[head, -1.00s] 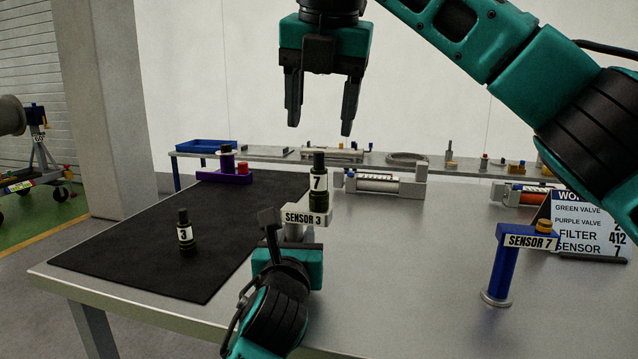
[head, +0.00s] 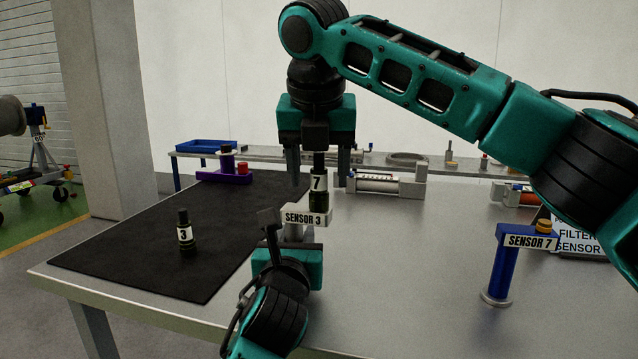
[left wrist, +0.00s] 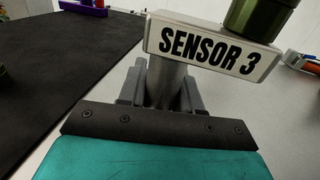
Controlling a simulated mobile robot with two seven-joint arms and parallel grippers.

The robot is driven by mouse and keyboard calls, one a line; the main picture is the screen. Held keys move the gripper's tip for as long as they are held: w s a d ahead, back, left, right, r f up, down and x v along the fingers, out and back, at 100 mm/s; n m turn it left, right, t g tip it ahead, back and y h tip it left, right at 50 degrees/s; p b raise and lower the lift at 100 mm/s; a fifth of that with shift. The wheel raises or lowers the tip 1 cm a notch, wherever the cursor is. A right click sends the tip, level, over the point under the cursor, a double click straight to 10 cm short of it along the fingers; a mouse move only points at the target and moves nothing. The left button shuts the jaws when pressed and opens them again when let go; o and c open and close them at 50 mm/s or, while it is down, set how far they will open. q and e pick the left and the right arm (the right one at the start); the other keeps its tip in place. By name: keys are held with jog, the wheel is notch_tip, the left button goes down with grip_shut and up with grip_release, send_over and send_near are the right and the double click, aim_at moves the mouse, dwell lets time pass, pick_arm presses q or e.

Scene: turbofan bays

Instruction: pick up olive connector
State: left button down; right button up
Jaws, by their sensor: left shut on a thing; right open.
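An olive connector (head: 318,190) with a dark top and a "7" label stands upright on the grey SENSOR 3 stand (head: 305,219). Its green lower part also shows in the left wrist view (left wrist: 258,20). My left gripper (head: 290,238) is shut on the post of that stand, below the label plate; the left wrist view shows the post (left wrist: 166,84) between the fingers. My right gripper (head: 318,180) is open and points down from above. Its fingers appear on either side of the connector's upper part, with no contact visible. Another dark connector labelled "3" (head: 185,232) stands on the black mat.
The black mat (head: 120,245) covers the table's left part. A blue SENSOR 7 stand (head: 500,270) with an orange-topped part is at the right, before a sign. A purple stand (head: 225,177) is at the mat's back. Grey cylinder fixture (head: 385,185) lies behind; the middle right is clear.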

jog(key=shift+x, duration=1.05)
grip_shut()
notch_tip(320, 180, up, 10)
jog(key=shift+r, duration=0.1)
dwell(0.3)
pick_arm(q)
jog(key=c, duration=0.7)
grip_release()
